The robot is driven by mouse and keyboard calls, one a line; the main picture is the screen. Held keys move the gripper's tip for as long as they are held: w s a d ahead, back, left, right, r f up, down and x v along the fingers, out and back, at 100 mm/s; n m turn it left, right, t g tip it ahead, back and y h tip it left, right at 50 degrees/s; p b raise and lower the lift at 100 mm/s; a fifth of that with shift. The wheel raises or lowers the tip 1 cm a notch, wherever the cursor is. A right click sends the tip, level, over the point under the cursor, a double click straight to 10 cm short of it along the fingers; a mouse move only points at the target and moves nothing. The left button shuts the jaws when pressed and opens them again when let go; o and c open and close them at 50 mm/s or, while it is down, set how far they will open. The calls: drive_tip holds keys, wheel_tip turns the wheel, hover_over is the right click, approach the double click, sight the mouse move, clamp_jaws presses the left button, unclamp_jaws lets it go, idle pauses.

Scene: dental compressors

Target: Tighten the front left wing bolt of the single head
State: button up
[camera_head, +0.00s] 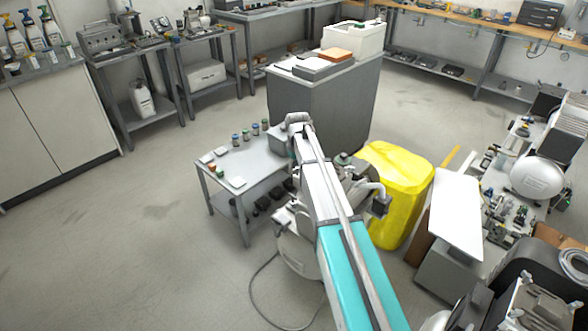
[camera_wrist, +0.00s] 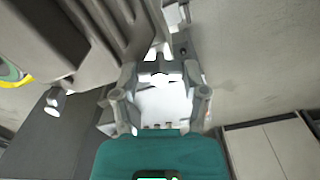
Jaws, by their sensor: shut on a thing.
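In the wrist view my gripper (camera_wrist: 158,78) points up the picture, its teal body at the bottom and its two grey fingers closed in beside the ribbed grey compressor head (camera_wrist: 85,45). The fingers are shut on a small part at the head's edge, which I take to be the wing bolt; the fingertips mostly hide it. In the head view the compressor (camera_head: 295,250) stands on the floor, partly behind my teal and white arm. My gripper and the bolt are hidden there.
A small grey table (camera_head: 245,165) with jars stands close left of the compressor. A yellow covered bin (camera_head: 400,195) is close on the right. A grey cabinet (camera_head: 318,105) stands behind. A cable (camera_head: 262,300) lies on the floor. Open floor lies to the left.

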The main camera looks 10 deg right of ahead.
drive_tip(key=m, duration=0.5)
drive_tip(key=shift+s, duration=0.2)
drive_tip(key=shift+m, duration=0.3)
drive_tip(key=o, duration=1.2)
drive_tip(key=shift+c, duration=0.2)
drive_tip(key=shift+w, duration=0.1)
drive_tip(key=shift+r, duration=0.1)
